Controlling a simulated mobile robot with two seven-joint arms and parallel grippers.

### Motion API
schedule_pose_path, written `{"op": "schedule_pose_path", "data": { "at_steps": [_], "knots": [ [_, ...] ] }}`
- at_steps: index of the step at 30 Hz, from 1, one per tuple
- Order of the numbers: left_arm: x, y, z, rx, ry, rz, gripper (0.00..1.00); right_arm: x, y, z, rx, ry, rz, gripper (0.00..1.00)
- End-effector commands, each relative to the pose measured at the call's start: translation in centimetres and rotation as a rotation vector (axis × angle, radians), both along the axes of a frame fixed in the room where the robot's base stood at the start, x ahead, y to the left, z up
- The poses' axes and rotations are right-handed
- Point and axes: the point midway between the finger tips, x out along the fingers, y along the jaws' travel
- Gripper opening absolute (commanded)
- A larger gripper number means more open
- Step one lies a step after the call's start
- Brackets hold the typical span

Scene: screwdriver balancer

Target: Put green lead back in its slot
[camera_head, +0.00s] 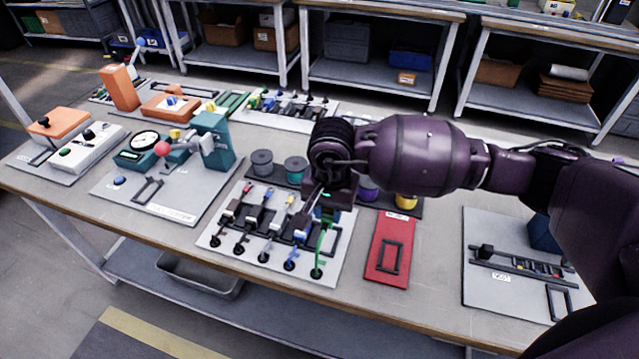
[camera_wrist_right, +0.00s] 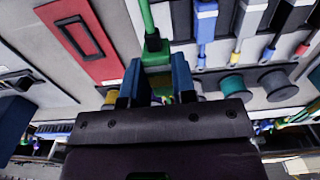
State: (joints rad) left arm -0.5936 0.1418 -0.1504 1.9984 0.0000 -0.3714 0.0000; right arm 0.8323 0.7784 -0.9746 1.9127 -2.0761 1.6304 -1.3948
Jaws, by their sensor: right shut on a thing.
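The green lead (camera_head: 321,246) is at the right end of a row of leads on the white board (camera_head: 215,238). Its black round end (camera_head: 316,273) is near the board's front edge. My right gripper (camera_head: 327,204) points down over the board's right part. In the right wrist view my right gripper (camera_wrist_right: 155,84) has its two blue fingers shut on the green lead's block (camera_wrist_right: 154,57), with the green strand (camera_wrist_right: 147,18) leading away. The lead's slot is hidden or too small to tell. My left gripper is not in view.
Black, yellow and blue leads stand left of the green one. A red board (camera_head: 392,262) lies to the right. Spools, grey (camera_head: 262,163) and yellow (camera_head: 405,201) among them, stand behind. A teal fixture (camera_head: 212,140) stands left; another board (camera_head: 515,294) lies far right.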

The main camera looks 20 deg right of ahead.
Motion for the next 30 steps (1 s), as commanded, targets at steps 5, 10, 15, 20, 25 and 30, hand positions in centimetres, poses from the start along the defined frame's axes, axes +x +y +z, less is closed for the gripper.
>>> {"op": "schedule_pose_path", "data": {
  "at_steps": [5, 10, 15, 20, 25, 30],
  "knots": [
    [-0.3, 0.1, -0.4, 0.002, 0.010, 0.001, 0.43, 0.0, 0.0, -0.2, 0.001, 0.001, 0.000, 0.04],
    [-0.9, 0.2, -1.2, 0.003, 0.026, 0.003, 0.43, 0.0, 0.0, -1.0, 0.001, 0.003, 0.001, 0.04],
    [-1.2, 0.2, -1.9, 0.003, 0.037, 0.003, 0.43, -0.1, 0.0, -2.6, 0.001, 0.004, 0.000, 0.04],
    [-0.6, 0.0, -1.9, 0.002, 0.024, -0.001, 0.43, -0.1, 0.0, -4.4, 0.001, 0.005, 0.000, 0.04],
    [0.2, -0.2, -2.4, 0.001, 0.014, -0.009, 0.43, -0.1, 0.0, -6.4, -0.001, 0.007, 0.001, 0.04],
    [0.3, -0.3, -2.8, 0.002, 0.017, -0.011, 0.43, 0.0, 0.0, -7.5, -0.001, 0.003, 0.001, 0.04]
  ]
}}
